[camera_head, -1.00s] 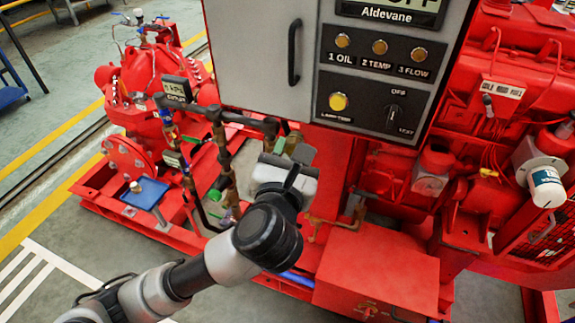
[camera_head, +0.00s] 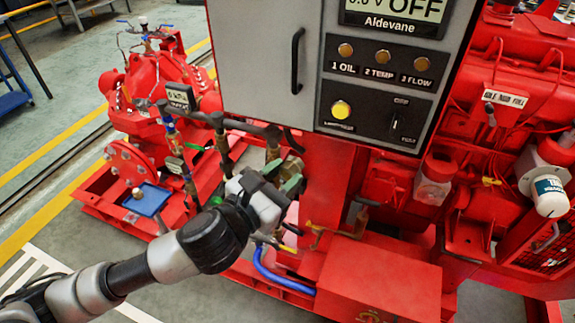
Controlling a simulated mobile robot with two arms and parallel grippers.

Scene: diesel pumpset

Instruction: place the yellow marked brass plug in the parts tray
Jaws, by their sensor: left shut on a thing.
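The parts tray (camera_head: 153,205) is a small blue tray on the red base frame at the left. A small pale, brass-topped piece (camera_head: 137,193) sits in it. My left gripper (camera_head: 284,183) is over the pipework in the middle, right of the tray and well apart from it. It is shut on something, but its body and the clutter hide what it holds. I cannot make out a yellow mark on any plug. Brass-coloured fittings (camera_head: 291,166) show just beyond the fingers. My right gripper is not in view.
The grey control panel (camera_head: 375,70) hangs above right. A blue hose (camera_head: 268,270) curves below the gripper. A red box (camera_head: 375,280) juts out at the lower right. Floor is open at the lower left.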

